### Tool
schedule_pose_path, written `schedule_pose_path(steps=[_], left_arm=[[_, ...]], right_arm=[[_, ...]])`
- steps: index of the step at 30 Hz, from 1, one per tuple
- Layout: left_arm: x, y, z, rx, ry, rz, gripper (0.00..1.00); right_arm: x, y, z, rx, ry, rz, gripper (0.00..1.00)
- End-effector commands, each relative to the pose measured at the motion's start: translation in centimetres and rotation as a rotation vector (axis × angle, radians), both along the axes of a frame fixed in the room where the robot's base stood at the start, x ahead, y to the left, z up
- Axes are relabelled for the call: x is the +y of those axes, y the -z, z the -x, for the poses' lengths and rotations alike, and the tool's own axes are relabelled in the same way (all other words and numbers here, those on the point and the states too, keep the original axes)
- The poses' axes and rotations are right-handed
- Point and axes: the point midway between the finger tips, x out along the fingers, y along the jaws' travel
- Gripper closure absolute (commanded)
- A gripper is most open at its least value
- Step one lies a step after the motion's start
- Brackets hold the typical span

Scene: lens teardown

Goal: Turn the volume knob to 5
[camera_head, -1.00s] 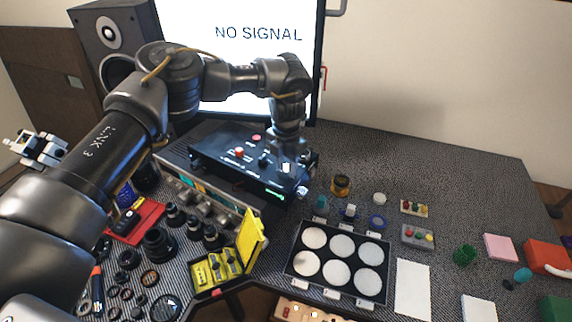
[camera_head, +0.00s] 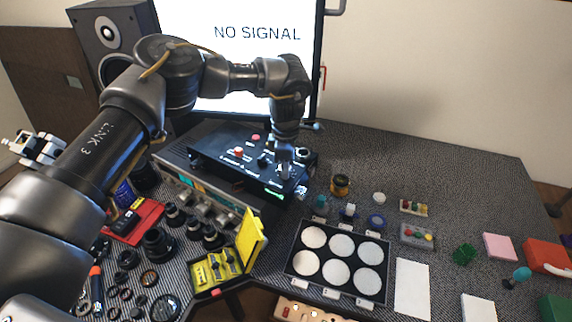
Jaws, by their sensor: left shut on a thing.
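A black control box (camera_head: 215,150) with several knobs and buttons on its sloped top stands below the screen. Its top carries a red button (camera_head: 238,153), a dark knob (camera_head: 264,160) and a small green lit display (camera_head: 273,195) at the front edge. My left gripper (camera_head: 284,170) points down onto the right part of the box top, shut on a knob there that I take to be the volume knob. The fingers mostly hide that knob, and its pointer and scale numbers cannot be read. My right gripper is not in view.
A screen reading NO SIGNAL (camera_head: 258,34) and a speaker (camera_head: 110,40) stand behind. A yellow case (camera_head: 218,268), a tray of white discs (camera_head: 312,237) and small parts cover the front.

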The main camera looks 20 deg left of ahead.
Motion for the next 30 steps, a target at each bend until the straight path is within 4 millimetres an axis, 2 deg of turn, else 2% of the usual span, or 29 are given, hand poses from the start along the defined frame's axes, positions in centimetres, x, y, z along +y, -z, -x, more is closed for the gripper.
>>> schedule_pose_path(steps=[12,28,29,30], left_arm=[[-0.02,-0.20,-0.07,-0.005,0.166,0.000,0.89],[-0.01,-0.20,-0.07,-0.005,0.185,0.001,0.89],[-0.01,-0.21,-0.08,-0.005,0.185,0.000,0.62],[-0.01,-0.20,-0.07,-0.005,0.185,0.000,0.57]], right_arm=[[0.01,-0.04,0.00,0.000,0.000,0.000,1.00],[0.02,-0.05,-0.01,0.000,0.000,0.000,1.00],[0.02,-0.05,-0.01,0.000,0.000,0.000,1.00],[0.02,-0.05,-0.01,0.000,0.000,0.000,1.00]])
